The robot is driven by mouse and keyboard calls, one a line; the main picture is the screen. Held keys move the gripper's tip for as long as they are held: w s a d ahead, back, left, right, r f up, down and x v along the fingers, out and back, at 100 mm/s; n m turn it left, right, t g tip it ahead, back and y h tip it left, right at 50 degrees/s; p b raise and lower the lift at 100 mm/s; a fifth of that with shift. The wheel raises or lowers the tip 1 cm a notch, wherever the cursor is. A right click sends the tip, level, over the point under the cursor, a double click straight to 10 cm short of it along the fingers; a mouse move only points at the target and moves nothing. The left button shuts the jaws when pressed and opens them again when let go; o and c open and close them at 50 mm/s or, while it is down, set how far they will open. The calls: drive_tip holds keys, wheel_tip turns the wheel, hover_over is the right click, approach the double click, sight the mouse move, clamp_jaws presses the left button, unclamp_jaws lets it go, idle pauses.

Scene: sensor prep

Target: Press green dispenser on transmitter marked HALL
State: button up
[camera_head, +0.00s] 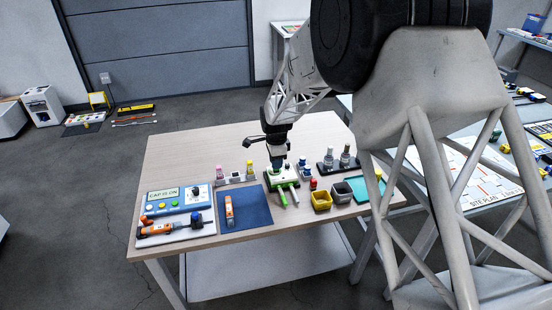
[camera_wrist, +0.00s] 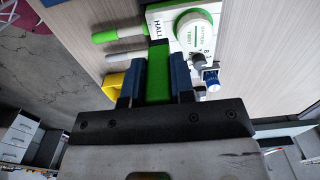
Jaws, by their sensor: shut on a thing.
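My gripper (camera_wrist: 156,80) has blue fingers shut on a green block-shaped piece, which I take to be the green dispenser (camera_wrist: 158,70). The transmitter (camera_wrist: 188,32) is a white body lettered HALL with a round green-ringed dial. It lies just beyond the fingertips in the wrist view. Two rods, one green and white and one grey, stick out from its side. In the head view my gripper (camera_head: 279,160) is right over the transmitter (camera_head: 283,176), which stands mid-table. I cannot tell whether the green piece touches the transmitter.
A blue mat (camera_head: 253,211) with an orange tool lies left of the transmitter. Further left is a blue panel (camera_head: 176,199) reading CAP IS ON. A yellow bin (camera_head: 321,200) and a grey bin (camera_head: 342,193) stand right. Small bottles stand behind. The table's back left is clear.

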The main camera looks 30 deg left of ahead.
drive_tip(key=shift+f, duration=0.85)
drive_tip(key=shift+f, duration=1.1)
idle(3.5)
drive_tip(key=shift+r, duration=0.15)
drive_tip(key=shift+r, duration=3.9)
